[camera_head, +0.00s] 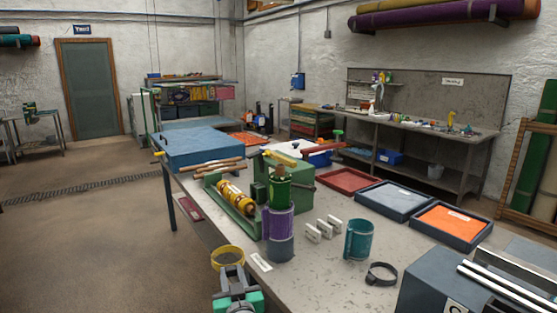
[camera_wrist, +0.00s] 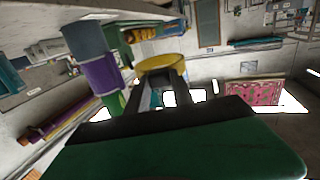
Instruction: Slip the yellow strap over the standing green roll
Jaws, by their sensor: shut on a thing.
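The yellow strap (camera_head: 228,257) is a round band held by my gripper (camera_head: 231,272) off the table's near left edge. In the wrist view the strap (camera_wrist: 162,64) shows at the tips of my gripper (camera_wrist: 160,82), which is shut on it. The standing green roll (camera_head: 280,192) is upright on the table, with a purple band (camera_head: 278,223) and a grey-blue band (camera_head: 280,248) below its green upper part. In the wrist view, tilted upside down, the roll (camera_wrist: 114,104) is left of the strap. The strap is apart from it, lower and to the left in the head view.
A green machine with a yellow roller (camera_head: 236,198) stands close behind the roll. Trays (camera_head: 395,202) lie farther back. The floor left of the table is clear.

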